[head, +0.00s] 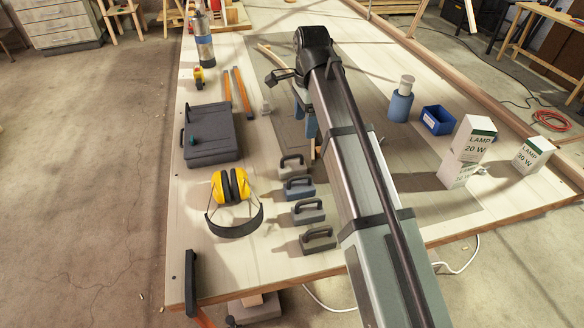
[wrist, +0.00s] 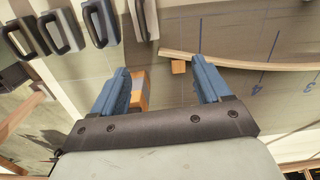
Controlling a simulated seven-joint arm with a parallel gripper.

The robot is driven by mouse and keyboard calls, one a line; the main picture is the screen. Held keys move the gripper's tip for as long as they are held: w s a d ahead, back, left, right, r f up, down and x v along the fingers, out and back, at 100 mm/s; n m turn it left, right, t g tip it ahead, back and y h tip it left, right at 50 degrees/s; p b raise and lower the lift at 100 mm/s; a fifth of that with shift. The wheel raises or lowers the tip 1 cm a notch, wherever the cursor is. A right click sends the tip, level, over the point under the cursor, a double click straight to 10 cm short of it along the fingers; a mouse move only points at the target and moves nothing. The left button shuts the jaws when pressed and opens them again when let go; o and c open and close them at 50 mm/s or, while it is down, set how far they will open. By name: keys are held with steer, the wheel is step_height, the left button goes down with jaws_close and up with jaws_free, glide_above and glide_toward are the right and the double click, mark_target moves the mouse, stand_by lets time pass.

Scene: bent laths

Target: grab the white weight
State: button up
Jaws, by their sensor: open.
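The white weight (head: 292,166) is a pale block with a dark handle, at the far end of a row of similar weights on the bench. In the wrist view its pale body (wrist: 151,20) shows at the top edge, partly cut off. My gripper (wrist: 162,66) is open, with its two blue fingers apart and no weight between them. In the head view my gripper (head: 306,124) is partly hidden behind my arm, beyond the white weight and apart from it.
Blue (head: 299,188), grey (head: 308,210) and darker (head: 318,238) weights stand nearer in the row. Yellow ear defenders (head: 230,187) and a dark case (head: 210,134) stand left.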

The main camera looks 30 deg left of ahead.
steer(key=shift+m, duration=0.3)
steer(key=s, duration=0.2)
steer(key=s+a, duration=0.1)
steer(key=s, duration=0.1)
steer(key=shift+a+f, duration=0.1)
steer(key=shift+f, duration=0.05)
glide_above(292, 166)
steer(key=f, duration=0.8)
steer(key=shift+w, duration=0.3)
steer(key=shift+s+f, duration=0.15)
steer(key=shift+f, duration=1.15)
steer(key=shift+s+f, duration=0.1)
steer(key=shift+f, duration=1.2)
steer(key=shift+c, duration=0.3)
jaws_close()
